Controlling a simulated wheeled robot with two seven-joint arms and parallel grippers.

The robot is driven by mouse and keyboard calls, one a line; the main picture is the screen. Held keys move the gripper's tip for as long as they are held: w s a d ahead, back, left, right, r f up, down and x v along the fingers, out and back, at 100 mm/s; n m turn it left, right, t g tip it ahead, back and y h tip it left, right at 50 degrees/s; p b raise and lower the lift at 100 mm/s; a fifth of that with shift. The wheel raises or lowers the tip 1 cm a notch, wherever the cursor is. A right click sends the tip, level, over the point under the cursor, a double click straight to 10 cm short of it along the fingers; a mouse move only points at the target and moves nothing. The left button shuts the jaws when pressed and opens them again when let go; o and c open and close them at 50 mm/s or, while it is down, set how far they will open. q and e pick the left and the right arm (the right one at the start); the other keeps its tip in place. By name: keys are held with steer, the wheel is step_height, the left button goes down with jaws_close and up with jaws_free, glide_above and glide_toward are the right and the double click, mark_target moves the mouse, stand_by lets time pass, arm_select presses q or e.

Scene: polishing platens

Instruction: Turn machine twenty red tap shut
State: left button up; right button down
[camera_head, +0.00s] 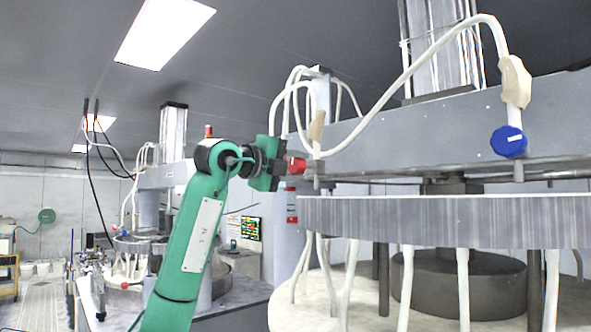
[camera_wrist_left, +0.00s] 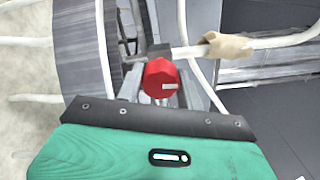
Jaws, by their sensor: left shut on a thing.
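The red tap (camera_head: 297,166) sits on a white hose at the left end of the machine's grey beam. In the left wrist view the red tap (camera_wrist_left: 159,76) is a round knob with a short white mark lying nearly level. My left gripper (camera_head: 284,167) reaches it from the left and is shut on it. In the wrist view its green body fills the bottom, and grey fingers flank the knob. The fingers' contact is partly hidden in the head view. My right gripper is in neither view.
A blue tap (camera_head: 508,141) hangs from another white hose on the right of the beam (camera_head: 420,125). The grey platen (camera_head: 450,220) lies below, with white hoses under it. A similar machine stands behind on the left. Looped hoses pass close above my gripper.

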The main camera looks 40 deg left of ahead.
arm_select(q)
steer(key=shift+n, duration=0.4)
steer(key=o, duration=1)
steer(key=s+a+b, duration=0.1)
steer(key=s+b, duration=0.4)
steer(key=s, duration=0.8)
steer(key=shift+s+a, duration=0.15)
steer(key=shift+s, duration=0.25)
